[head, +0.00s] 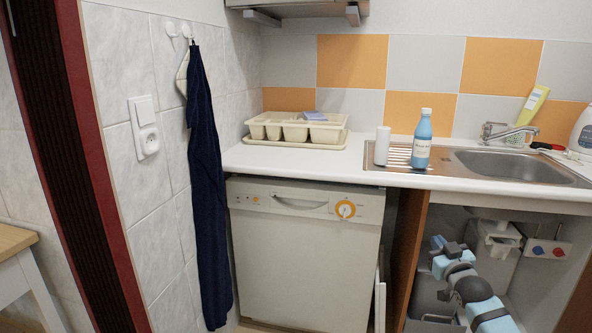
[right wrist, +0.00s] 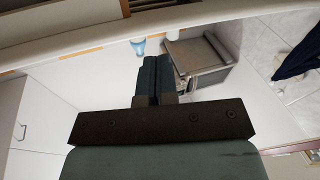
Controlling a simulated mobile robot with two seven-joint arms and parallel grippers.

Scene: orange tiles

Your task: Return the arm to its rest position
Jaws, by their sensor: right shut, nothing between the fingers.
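My right arm (head: 484,304), light blue and dark grey, comes in from the bottom right of the head view. It is in front of the open space under the sink. My right gripper (head: 438,243) is at the arm's upper left end, below the counter edge. In the right wrist view the gripper's two dark fingers (right wrist: 157,78) are together, shut and empty. My left gripper is in neither view.
The counter (head: 290,163) holds a cream cutlery tray (head: 325,137), a white cup-like container (head: 382,146), a blue bottle (head: 422,140) and a sink (head: 515,164). A white dishwasher (head: 300,255) stands below. A dark blue towel (head: 205,190) hangs on the left wall.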

